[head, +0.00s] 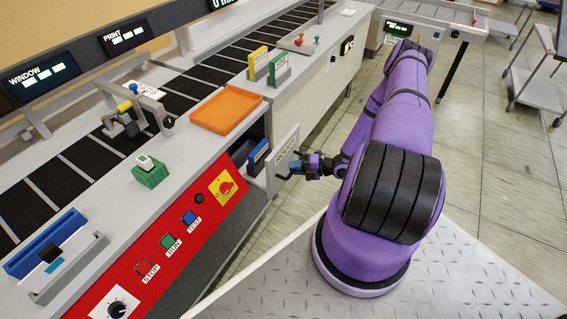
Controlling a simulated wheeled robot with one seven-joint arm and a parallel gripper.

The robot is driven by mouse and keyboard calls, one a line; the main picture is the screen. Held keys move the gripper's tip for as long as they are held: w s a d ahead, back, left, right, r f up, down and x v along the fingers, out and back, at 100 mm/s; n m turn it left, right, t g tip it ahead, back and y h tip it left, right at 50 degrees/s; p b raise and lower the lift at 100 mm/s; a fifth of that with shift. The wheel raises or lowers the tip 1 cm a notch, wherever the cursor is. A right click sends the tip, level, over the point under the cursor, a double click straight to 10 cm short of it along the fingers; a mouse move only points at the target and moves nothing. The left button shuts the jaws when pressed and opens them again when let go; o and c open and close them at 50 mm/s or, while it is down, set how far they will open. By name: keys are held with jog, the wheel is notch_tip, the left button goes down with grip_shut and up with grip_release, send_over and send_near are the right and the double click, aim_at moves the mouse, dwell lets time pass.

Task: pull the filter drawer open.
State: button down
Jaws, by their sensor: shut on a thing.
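The filter drawer shows in the head view as a pale front panel (287,150) with dark lettering, on the side of the grey machine. The panel stands out from the machine's side, and a dark opening (240,150) with a blue item (258,156) shows to its left. My gripper (289,172) is at the lower right part of the panel, shut on the drawer's handle. The handle is small and mostly hidden by the fingers. My purple arm reaches in from the right.
An orange tray (226,109) lies on the machine top above the drawer. A red control panel (165,245) with buttons and a yellow-backed red switch (226,187) is to the left. Open tiled floor (480,150) lies right of my arm. A grey cart (540,85) stands far right.

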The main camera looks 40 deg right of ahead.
jog(key=shift+s+d, duration=0.25)
jog(key=shift+s, duration=0.55)
jog(key=shift+s+d, duration=0.3)
jog(key=shift+s, duration=0.5)
jog(key=shift+s+d, duration=0.25)
jog(key=shift+s, duration=0.55)
jog(key=c, duration=1.1)
grip_release()
jog(key=v, duration=1)
jog(key=shift+s+d+r, duration=0.15)
jog(key=shift+s+d, duration=0.15)
